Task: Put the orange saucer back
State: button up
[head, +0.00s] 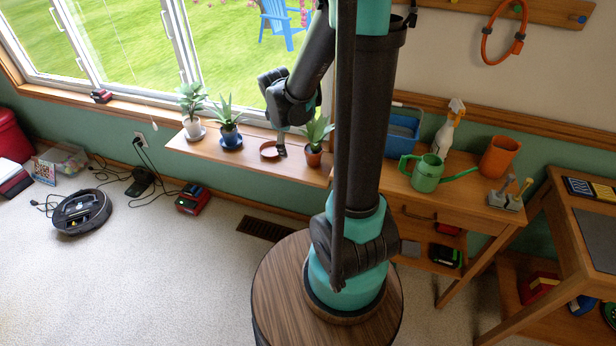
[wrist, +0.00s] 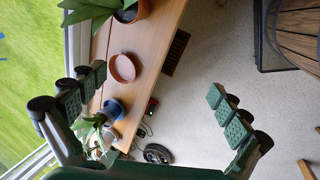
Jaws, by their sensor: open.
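The orange saucer (head: 269,150) lies flat and empty on the wooden window shelf (head: 213,149), between the blue pot (head: 230,137) and the terracotta pot (head: 313,156). In the wrist view the saucer (wrist: 122,68) shows whole, nearer the left finger than the right. My gripper (wrist: 155,85) is open, its fingers wide apart, with nothing between them in its grip. In the head view my gripper (head: 281,149) is beside the saucer, above the shelf; its far finger is hard to make out. No saucer shows under the terracotta pot.
A white pot (head: 193,126) and the blue pot on its saucer stand further left on the shelf. The window is behind. A bench to the right holds a green watering can (head: 427,173) and an orange container (head: 499,156). A round wooden stool-like top (wrist: 297,30) shows in the wrist view.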

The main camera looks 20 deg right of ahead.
jog(key=s+d+f+m+y, duration=0.1)
jog(key=s+m+y, duration=0.1)
jog(key=s+m, duration=1)
jog(key=s, duration=0.6)
jog(key=shift+d, duration=0.15)
jog(key=shift+f, duration=0.1)
